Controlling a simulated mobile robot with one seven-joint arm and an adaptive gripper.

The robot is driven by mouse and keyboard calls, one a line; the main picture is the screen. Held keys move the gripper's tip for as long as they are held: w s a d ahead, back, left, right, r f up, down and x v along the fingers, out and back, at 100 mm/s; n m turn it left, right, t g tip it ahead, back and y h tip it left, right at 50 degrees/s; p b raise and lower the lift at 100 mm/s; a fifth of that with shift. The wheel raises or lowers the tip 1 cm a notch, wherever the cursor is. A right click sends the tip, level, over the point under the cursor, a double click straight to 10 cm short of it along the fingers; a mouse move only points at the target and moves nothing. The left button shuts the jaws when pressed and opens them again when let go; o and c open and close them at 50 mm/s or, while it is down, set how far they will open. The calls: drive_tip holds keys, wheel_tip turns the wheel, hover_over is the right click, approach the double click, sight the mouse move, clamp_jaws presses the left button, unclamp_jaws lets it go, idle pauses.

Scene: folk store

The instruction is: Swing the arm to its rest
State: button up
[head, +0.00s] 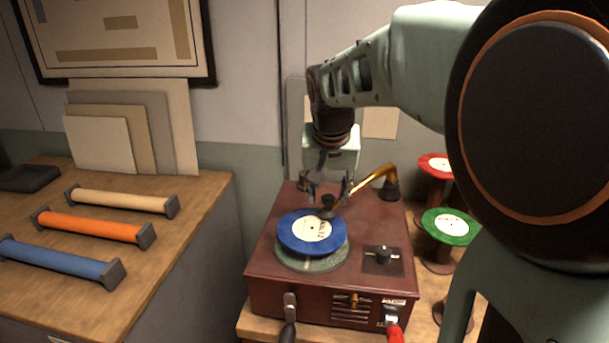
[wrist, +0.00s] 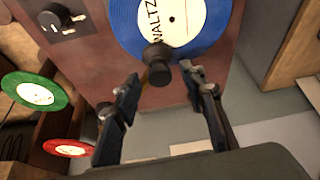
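The brass tone arm (head: 375,178) of the dark red record player (head: 275,262) reaches from its dark pivot at the back right to above the blue record. Its dark knobbed head (head: 328,204) is over the record's back edge; the knob shows large in the wrist view (wrist: 157,66). The blue record (head: 292,240), with a white label reading WALTZ, lies on the round platter (head: 318,262). My gripper (head: 328,192) is open above the knob, which appears between or just beyond the fingertips (wrist: 158,77). I cannot tell whether they touch it.
A green record (head: 449,226) and a red record (head: 436,165) sit on stands to the right. The player's front has a crank (head: 290,318) and a red-handled lever (head: 394,332); a dark knob (head: 383,255) is on top. Blue, orange and tan rolls lie on the left counter (head: 190,195).

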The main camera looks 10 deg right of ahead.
clamp_jaws()
